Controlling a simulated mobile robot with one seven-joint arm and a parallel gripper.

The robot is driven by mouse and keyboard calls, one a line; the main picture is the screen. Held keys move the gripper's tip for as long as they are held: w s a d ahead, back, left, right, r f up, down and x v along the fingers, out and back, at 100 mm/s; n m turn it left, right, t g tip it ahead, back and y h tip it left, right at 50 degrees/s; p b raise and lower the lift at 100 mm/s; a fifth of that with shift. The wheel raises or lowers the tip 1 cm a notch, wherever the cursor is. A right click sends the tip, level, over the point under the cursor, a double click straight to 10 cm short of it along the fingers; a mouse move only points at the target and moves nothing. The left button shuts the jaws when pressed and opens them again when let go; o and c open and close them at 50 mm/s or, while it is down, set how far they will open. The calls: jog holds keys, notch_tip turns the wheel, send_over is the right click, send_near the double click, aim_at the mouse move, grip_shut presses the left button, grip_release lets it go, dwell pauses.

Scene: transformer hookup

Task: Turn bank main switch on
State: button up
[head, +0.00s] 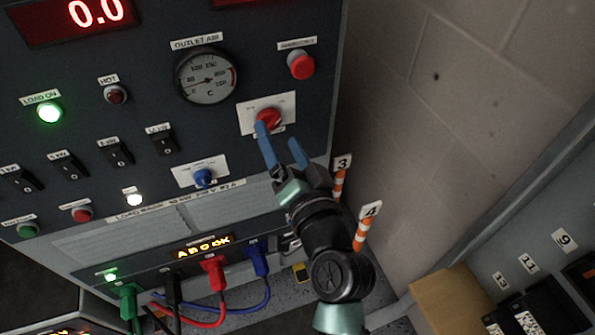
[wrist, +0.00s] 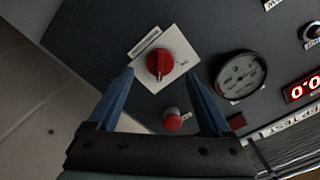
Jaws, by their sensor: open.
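A red rotary knob (head: 267,118) sits on a white plate on the dark panel, below the red push button. It also shows in the wrist view (wrist: 160,62), between and just beyond my fingertips. Its label is too small to read, so I cannot tell for sure that it is the bank main switch. My gripper (head: 277,134) is open, with blue fingers pointing at the panel. In the head view the left fingertip overlaps the knob's lower left edge, and the right one is off to its right. In the wrist view the fingers (wrist: 160,73) are apart and empty.
A red push button (head: 301,66) and a round gauge (head: 207,77) are above the knob. A blue knob (head: 203,177) is lower left, near black rocker switches (head: 115,153). Cables (head: 213,276) plug in below. Orange-striped posts (head: 366,226) stand right of the panel.

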jog(key=v, duration=0.9)
jog(key=shift+b, duration=0.45)
jog(key=shift+s, duration=0.15)
jog(key=w+a+r+n+t+h, duration=0.1)
jog(key=w+r+n+t, duration=0.15)
jog(key=r, duration=0.85)
jog(key=w+a+r+n+t, duration=0.1)
jog(key=a+r+n+t, duration=0.15)
jog(key=r, duration=0.85)
jog(key=s+r+t+h+p, duration=0.1)
jog(key=s+r+t+p, duration=0.1)
jog(key=r+p, duration=0.8)
jog(key=s+r+n+t+h+p, duration=0.1)
jog(key=s+r+p, duration=0.4)
jog(key=r, duration=2.3)
jog(key=t+h+p, duration=0.1)
jog(key=t+p, duration=0.1)
jog(key=p, duration=0.3)
jog(key=shift+s+r+h, duration=0.25)
jog(key=shift+s+h, duration=0.05)
jog(key=shift+s, duration=0.05)
jog(key=shift+a, duration=0.1)
